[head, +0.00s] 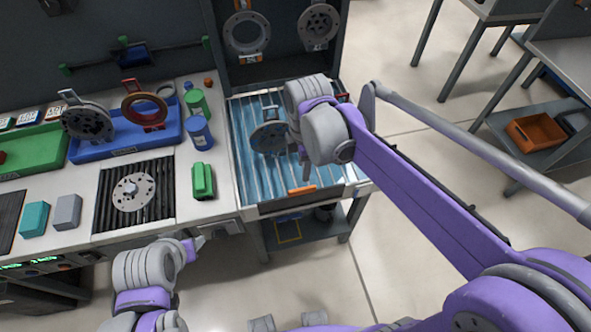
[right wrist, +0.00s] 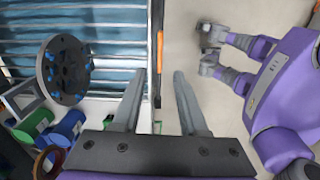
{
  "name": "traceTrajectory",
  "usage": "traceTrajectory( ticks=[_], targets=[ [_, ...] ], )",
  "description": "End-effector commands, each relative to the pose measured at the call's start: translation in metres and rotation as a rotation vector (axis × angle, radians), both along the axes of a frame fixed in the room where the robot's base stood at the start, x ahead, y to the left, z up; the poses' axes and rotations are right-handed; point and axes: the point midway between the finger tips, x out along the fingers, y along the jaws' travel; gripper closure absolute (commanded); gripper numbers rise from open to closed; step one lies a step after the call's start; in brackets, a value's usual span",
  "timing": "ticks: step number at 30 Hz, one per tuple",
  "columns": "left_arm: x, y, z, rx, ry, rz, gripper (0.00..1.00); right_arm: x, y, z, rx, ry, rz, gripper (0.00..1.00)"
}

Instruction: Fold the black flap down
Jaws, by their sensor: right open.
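The black flap (head: 330,197) stands at the front end of the blue-slatted conveyor, with an orange handle (head: 301,190) on its upper edge. In the right wrist view the orange handle (right wrist: 160,55) is a narrow upright strip just beyond and between my fingertips. My right gripper (right wrist: 160,75) is open and empty, apart from the handle. In the head view my right gripper (head: 305,172) hangs over the conveyor's front part, partly hidden by my wrist. My left gripper (head: 204,241) is low in front of the bench, away from the flap; its jaws are too small to read.
A grey flanged disc (head: 268,138) is on the conveyor (head: 246,172), left of my right gripper. The bench at left bears a blue tray (head: 88,150), a green tray (head: 45,140), a green block (head: 203,182) and bottles. Open floor lies in front and right.

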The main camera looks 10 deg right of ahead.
Motion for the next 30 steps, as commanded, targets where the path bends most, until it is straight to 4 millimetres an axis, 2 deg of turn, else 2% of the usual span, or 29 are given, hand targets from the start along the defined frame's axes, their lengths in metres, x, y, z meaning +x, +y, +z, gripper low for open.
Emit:
traceTrajectory(
  ticks=[5,15,21,30],
  targets=[
    [-0.001,0.0,-0.001,0.0,0.001,0.0,0.5,0.004,0.003,-0.009,-0.003,0.017,0.058,0.57],
    [-0.004,0.0,-0.008,0.0,0.007,0.0,0.5,0.003,0.002,-0.07,-0.003,0.015,0.054,0.57],
    [-0.005,0.0,-0.011,0.0,0.009,0.0,0.5,0.004,0.002,-0.098,-0.003,0.014,0.053,0.57],
    [-0.005,0.0,-0.012,0.0,0.01,0.0,0.5,0.003,0.002,-0.109,-0.002,0.014,0.053,0.57]
  ],
)
